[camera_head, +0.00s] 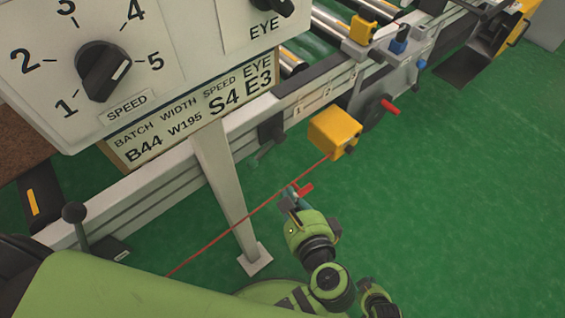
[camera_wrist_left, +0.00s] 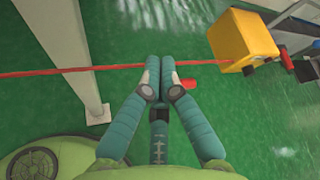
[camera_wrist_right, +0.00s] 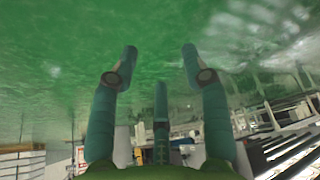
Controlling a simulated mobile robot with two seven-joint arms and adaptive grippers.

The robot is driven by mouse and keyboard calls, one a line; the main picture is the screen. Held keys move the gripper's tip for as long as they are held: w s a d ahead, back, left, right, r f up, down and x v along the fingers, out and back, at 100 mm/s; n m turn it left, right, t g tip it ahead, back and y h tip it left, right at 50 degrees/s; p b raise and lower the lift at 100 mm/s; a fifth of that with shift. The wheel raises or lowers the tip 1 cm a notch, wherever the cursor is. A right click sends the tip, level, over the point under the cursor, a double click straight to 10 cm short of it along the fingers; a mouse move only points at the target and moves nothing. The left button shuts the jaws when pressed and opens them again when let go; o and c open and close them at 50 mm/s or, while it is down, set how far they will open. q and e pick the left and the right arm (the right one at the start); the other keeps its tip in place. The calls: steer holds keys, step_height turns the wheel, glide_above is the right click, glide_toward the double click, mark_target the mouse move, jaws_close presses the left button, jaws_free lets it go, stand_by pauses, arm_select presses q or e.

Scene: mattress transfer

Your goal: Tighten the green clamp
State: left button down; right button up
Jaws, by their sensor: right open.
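Whether the cord or tab is between the fingers is hidden. My right gripper (camera_wrist_right: 160,60) is open and empty in the right wrist view.
A yellow box (camera_head: 333,130) is at the cord's upper end, beside the conveyor frame (camera_head: 262,112). Blue (camera_head: 398,46) and red (camera_head: 389,107) handles sit on the frame further right. A control panel (camera_head: 185,45) and a support post (camera_head: 225,190) stand left. The green floor at right is clear.

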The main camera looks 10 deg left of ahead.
mark_target(263, 151)
arm_select(q)
steer(key=b+x, duration=0.1)
steer(key=x, duration=0.9)
steer(key=s+a+r, duration=0.2)
steer(key=r, duration=0.1)
steer(key=shift+s+a+p, duration=0.1)
steer(key=shift+p, duration=0.2)
arm_select(e)
steer(key=shift+s+a+f+g, duration=0.15)
steer(key=shift+s+a, duration=0.05)
steer(key=shift+s, duration=0.3)
steer(key=shift+s+a+f+g, duration=0.1)
steer(key=shift+s+a+g, duration=0.1)
steer(key=shift+s, duration=0.25)
steer(key=shift+r, duration=0.1)
